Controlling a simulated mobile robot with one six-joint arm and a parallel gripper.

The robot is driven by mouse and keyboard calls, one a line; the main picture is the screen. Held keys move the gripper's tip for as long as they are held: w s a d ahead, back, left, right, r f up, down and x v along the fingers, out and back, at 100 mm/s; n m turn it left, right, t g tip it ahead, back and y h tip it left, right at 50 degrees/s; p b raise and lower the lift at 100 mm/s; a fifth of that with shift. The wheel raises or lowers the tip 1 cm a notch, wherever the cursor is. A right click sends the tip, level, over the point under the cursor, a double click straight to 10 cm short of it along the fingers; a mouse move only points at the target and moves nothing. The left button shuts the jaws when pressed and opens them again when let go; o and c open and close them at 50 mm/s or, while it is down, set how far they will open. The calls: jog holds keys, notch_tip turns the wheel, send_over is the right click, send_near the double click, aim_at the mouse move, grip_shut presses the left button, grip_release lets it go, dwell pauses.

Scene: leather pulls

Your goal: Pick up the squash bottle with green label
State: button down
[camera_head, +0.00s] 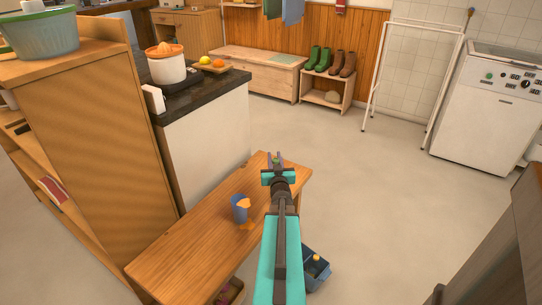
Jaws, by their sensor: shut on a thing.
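My gripper (277,161) is at the end of my turquoise arm, over the far end of the wooden bench (190,245). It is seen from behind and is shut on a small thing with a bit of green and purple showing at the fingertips. This fits the squash bottle with green label (276,159), but most of it is hidden by the gripper and no label can be read. I cannot tell whether it touches the bench.
A blue cup (240,208) with orange in and beside it is on the bench, left of my arm. A tall wooden shelf unit (95,140) and a dark-topped counter (205,92) stand left. Open floor (370,190) lies right, before a clothes rack (412,75) and white cooker (485,120).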

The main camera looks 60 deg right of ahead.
aim_at(276, 161)
jog(key=v, duration=0.3)
jog(key=shift+s+r, duration=0.25)
jog(key=shift+r, duration=0.05)
jog(key=s+p, duration=0.1)
jog(key=p, duration=0.1)
jog(key=a+p, duration=0.1)
jog(key=shift+s+a+r+p, duration=0.25)
jog(key=shift+s+a+p, duration=0.05)
jog(key=shift+s+p, duration=0.1)
jog(key=p+v, duration=0.2)
jog(key=p, duration=0.2)
jog(key=shift+s, duration=0.15)
jog(key=shift+f, duration=0.15)
jog(key=shift+s, duration=0.15)
